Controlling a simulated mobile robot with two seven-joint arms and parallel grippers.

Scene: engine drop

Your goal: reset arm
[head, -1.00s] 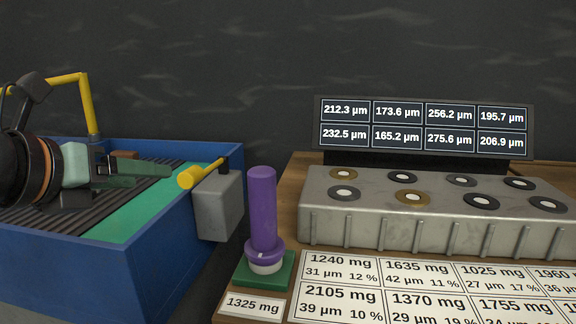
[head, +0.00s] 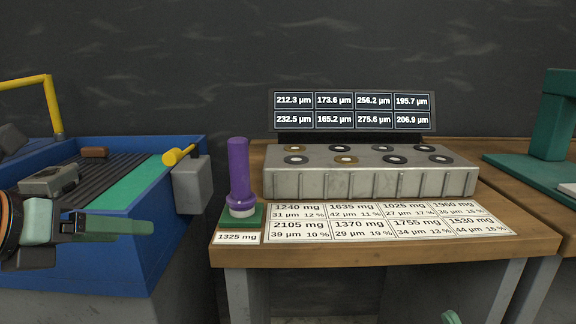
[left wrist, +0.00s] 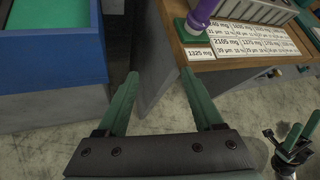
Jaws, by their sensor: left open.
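My left gripper (head: 150,227) is at the left of the head view, in front of the blue bin's near wall. Its green fingers show spread and empty in the left wrist view (left wrist: 159,75), over the gap between the blue bin and the wooden bench. My right gripper (left wrist: 298,137) shows at the lower right of the left wrist view, low over the floor. Only a small green piece of it shows at the bottom edge of the head view (head: 451,317). Whether it is open is unclear.
The blue bin (head: 140,262) has a yellow-handled grey box (head: 192,187) on its side. On the bench (head: 400,252) are a purple tool (head: 238,175) on a green base, a grey block with several rings (head: 370,182), label cards and a display (head: 352,110). A green stand (head: 555,120) is at right.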

